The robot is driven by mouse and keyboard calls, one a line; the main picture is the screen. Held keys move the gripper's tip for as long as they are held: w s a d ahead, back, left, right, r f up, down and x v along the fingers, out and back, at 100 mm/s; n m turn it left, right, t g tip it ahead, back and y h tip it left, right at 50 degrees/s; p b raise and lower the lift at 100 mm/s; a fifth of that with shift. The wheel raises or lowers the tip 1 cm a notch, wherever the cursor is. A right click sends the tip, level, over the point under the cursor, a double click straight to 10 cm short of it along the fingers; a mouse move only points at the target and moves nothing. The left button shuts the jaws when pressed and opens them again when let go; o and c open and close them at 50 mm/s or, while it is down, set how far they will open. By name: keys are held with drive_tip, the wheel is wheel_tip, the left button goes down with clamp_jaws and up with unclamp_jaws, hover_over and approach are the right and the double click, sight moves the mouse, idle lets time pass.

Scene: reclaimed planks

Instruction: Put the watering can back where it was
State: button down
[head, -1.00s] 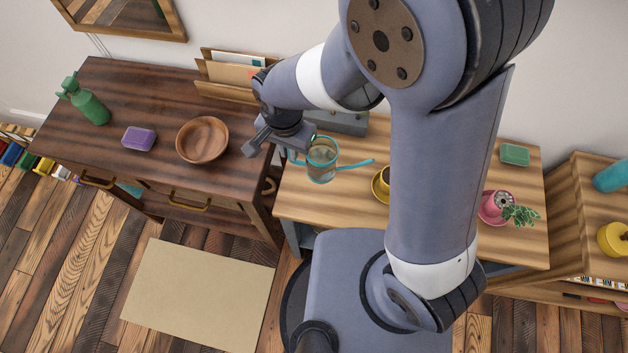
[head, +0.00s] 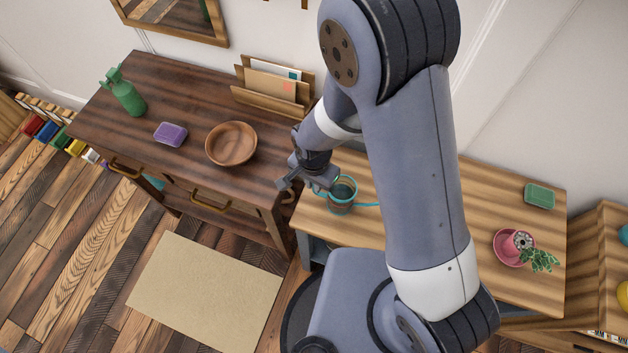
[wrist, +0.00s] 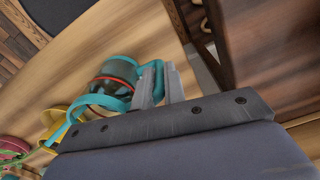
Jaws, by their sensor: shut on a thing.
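The watering can (head: 342,196) is see-through with teal trim, a teal handle on its left and a long teal spout to its right. It is at the left end of the light wooden table (head: 480,200). My gripper (head: 313,187) is shut on its handle. In the wrist view, the grey fingers (wrist: 160,86) close on the teal handle beside the can's body (wrist: 118,75). The can looks roughly upright; I cannot tell whether its base touches the tabletop.
A dark desk (head: 190,100) stands left, with a wooden bowl (head: 231,144), purple block (head: 171,134), green bottle (head: 124,95) and letter holder (head: 275,88). The wrist view shows a yellow pot (wrist: 55,119). A potted plant (head: 540,259) and green block (head: 540,196) are right.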

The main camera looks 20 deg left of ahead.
drive_tip(key=shift+f, duration=0.15)
drive_tip(key=c, duration=1.9)
unclamp_jaws()
drive_tip(key=shift+c, duration=0.2)
drive_tip(key=o, duration=0.5)
drive_tip(key=shift+c, duration=0.2)
wheel_tip(320, 180, up, 12)
drive_tip(key=shift+r+b, duration=0.2)
drive_tip(key=shift+b, duration=0.35)
drive_tip(key=shift+f, duration=0.1)
